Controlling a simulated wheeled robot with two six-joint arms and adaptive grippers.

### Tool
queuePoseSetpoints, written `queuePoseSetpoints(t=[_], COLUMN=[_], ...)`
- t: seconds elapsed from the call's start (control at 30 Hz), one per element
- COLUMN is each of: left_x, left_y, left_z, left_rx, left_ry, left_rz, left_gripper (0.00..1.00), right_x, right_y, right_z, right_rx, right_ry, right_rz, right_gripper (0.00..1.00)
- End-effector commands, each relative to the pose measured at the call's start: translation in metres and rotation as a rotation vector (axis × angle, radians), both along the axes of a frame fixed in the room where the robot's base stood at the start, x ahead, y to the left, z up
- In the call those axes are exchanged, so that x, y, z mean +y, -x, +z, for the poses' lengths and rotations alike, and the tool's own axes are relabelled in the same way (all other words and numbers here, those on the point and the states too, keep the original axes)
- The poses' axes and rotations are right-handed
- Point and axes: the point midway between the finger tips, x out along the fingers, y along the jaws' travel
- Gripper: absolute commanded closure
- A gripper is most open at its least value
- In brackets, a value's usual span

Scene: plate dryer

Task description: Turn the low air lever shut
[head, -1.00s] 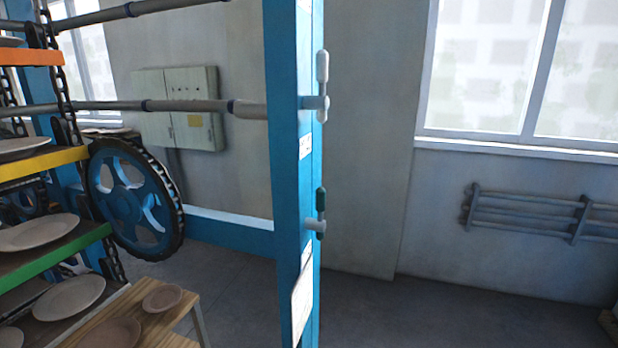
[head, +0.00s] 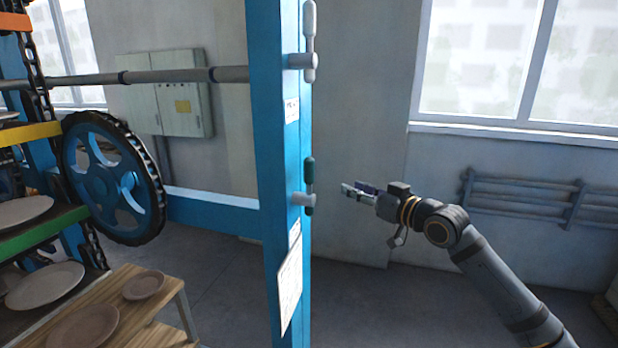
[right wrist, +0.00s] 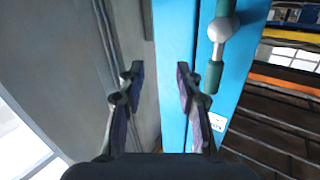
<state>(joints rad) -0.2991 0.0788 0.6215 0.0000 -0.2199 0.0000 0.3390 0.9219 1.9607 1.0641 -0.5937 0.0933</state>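The low air lever (head: 309,171) has a dark green handle and stands upright on a grey pivot on the blue post (head: 270,120). In the right wrist view the green handle (right wrist: 214,77) and its pale round hub show to the right of my fingers. My right gripper (head: 348,190) is a short gap to the right of the lever in the head view, at about pivot height. In the right wrist view (right wrist: 160,85) its two fingers are spread with nothing between them. My left gripper is not in view.
A similar lever with a grey-white handle (head: 310,25) sits higher on the post. Labels (head: 289,285) are on the post. Left are a blue chain wheel (head: 112,180), shelves with plates and a wooden stand (head: 160,320). A wall radiator (head: 520,205) is behind my right arm.

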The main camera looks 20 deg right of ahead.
Motion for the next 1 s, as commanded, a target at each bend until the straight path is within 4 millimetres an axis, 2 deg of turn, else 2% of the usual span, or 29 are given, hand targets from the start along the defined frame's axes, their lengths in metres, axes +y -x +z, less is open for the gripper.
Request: queuePoseSetpoints(t=[0.03, 0.1, 0.2, 0.33, 0.67, 1.0], left_x=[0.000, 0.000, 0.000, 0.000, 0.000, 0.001], left_y=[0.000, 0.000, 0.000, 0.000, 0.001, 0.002], left_z=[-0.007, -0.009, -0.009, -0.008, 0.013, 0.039], left_rx=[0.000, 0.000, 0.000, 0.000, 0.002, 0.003], left_ry=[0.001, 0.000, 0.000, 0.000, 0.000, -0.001], left_rz=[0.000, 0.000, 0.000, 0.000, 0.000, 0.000], left_gripper=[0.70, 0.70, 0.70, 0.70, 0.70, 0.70], right_x=[0.021, 0.042, 0.057, 0.060, 0.071, 0.095], right_y=[0.016, 0.033, 0.046, 0.049, 0.028, -0.016], right_z=[0.021, 0.042, 0.055, 0.058, 0.063, 0.062], right_rx=[-0.032, -0.056, -0.068, -0.071, -0.073, -0.071], right_ry=[0.023, 0.040, 0.054, 0.053, 0.043, 0.044], right_rz=[0.053, 0.109, 0.148, 0.156, 0.155, 0.155], right_gripper=[0.66, 0.66, 0.66, 0.66, 0.66, 0.66])
